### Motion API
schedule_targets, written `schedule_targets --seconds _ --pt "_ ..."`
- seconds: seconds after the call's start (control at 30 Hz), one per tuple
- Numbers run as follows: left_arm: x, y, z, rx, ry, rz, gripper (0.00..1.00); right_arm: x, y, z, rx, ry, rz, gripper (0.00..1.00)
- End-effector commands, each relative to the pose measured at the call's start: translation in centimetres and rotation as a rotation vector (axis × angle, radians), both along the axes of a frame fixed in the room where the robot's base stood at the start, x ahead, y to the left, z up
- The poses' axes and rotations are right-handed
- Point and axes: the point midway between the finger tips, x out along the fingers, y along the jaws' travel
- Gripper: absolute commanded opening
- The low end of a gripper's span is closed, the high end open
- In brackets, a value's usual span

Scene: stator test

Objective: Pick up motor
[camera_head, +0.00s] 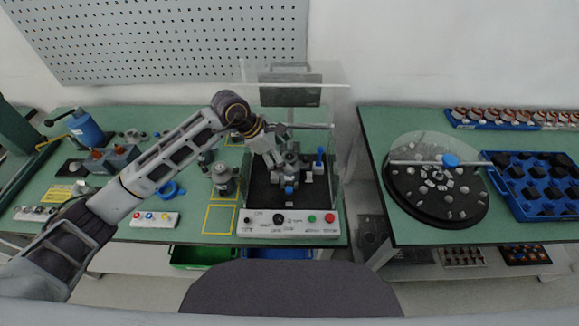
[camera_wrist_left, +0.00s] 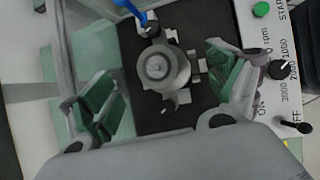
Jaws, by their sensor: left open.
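A grey round metal motor (camera_wrist_left: 160,67) sits in the test machine (camera_head: 257,228), on its black bed (camera_wrist_left: 205,35). It shows near the middle of the left wrist view, with a blue-handled clamp (camera_wrist_left: 140,14) beside it. My left gripper (camera_head: 279,163) reaches over the machine in the head view, and partly hides the motor there. In the wrist view my left gripper (camera_wrist_left: 168,92) is open, with its green-padded fingers apart on either side of the motor and nothing between them held. My right gripper is not in view.
A similar grey part (camera_head: 223,181) stands on the green table left of the machine, near yellow marked squares (camera_head: 219,219). A clear cover (camera_head: 327,95) rises behind the machine. A round black turntable (camera_head: 435,205) and blue tray (camera_head: 535,207) occupy the right table.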

Motion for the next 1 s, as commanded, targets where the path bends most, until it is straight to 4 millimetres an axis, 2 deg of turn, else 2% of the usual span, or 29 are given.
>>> schedule_targets --seconds 0.33,0.67,1.0 --pt "0.0 -0.1 -0.2 0.000 0.001 0.000 0.89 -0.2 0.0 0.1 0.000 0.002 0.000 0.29" --pt "0.3 -1.2 -1.9 0.000 0.001 0.000 0.89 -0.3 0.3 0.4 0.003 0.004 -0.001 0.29" --pt "0.3 -1.2 -2.0 0.000 0.001 0.000 0.89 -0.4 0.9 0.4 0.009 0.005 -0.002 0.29"
